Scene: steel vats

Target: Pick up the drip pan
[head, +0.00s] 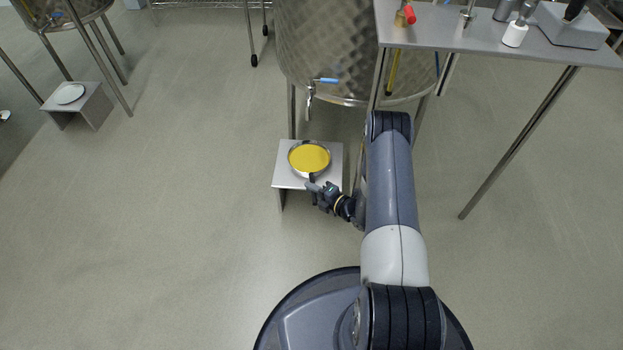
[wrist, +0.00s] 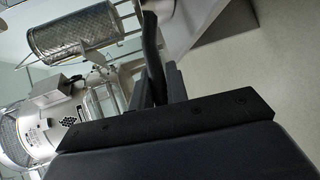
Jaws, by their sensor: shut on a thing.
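The drip pan (head: 297,172) is a round steel pan with yellow liquid in it. In the head view it is at the small grey step stool (head: 283,180), below the vat's tap (head: 311,95). I cannot tell whether it rests on the stool or is just above it. My gripper (head: 313,184) is at the pan's near edge, shut on it. In the wrist view my dark fingers (wrist: 157,65) stand up in the middle.
The steel vat (head: 325,45) stands on legs behind the stool. A metal table (head: 450,38) with tools is above and right of my arm. Another vat and stool with a white plate (head: 70,94) are at the far left. The floor at left and right is clear.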

